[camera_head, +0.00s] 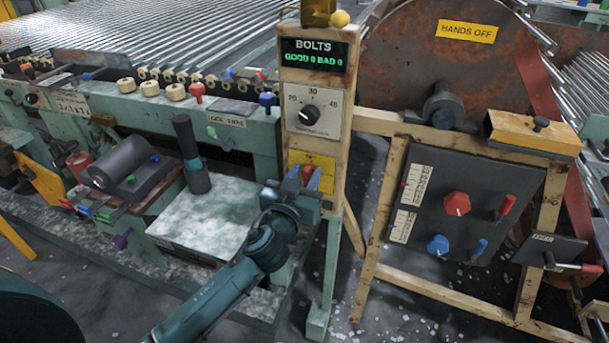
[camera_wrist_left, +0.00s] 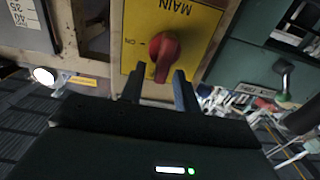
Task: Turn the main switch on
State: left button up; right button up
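The main switch is a red rotary knob (camera_wrist_left: 167,46) with a handle, on a yellow plate (camera_wrist_left: 196,22) marked "MAIN" and "ON", upside down in the left wrist view. The handle points toward my gripper and slants off the "ON" mark. In the head view the yellow plate (camera_head: 325,164) sits low on the post, with a bit of the red knob showing at my fingertips. My left gripper (camera_wrist_left: 160,80) is open. Its two dark fingers stand apart, with the handle's end in the gap between the tips; contact is unclear. My right gripper is not in view.
A dial (camera_head: 312,112) and a "BOLTS" display (camera_head: 314,56) are above the plate on the same post. A panel (camera_head: 465,195) with red and blue knobs stands right. A dark cylinder (camera_head: 192,155) stands on the pale bench top left of my arm.

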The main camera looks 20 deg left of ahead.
pick_arm(q)
grip_shut()
jog(key=shift+m, duration=0.3)
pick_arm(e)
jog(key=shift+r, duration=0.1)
pick_arm(q)
jog(key=m, duration=0.1)
jog(key=d+m, duration=0.1)
jog(key=m, duration=0.1)
jog(key=shift+m+p, duration=0.3)
jog(key=shift+p, duration=0.1)
jog(key=m, duration=0.4)
jog(key=d+f+m+p, duration=0.1)
jog(key=m, duration=0.4)
jog(key=f+m, duration=0.1)
jog(key=m, duration=0.3)
jog(key=shift+d+f+m, duration=0.15)
jog(key=shift+d+m, duration=0.05)
jog(key=shift+m, duration=0.1)
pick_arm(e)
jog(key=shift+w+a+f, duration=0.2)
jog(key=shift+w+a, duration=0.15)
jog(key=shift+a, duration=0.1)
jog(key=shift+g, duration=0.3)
pick_arm(q)
jog(key=shift+o, duration=0.5)
grip_release()
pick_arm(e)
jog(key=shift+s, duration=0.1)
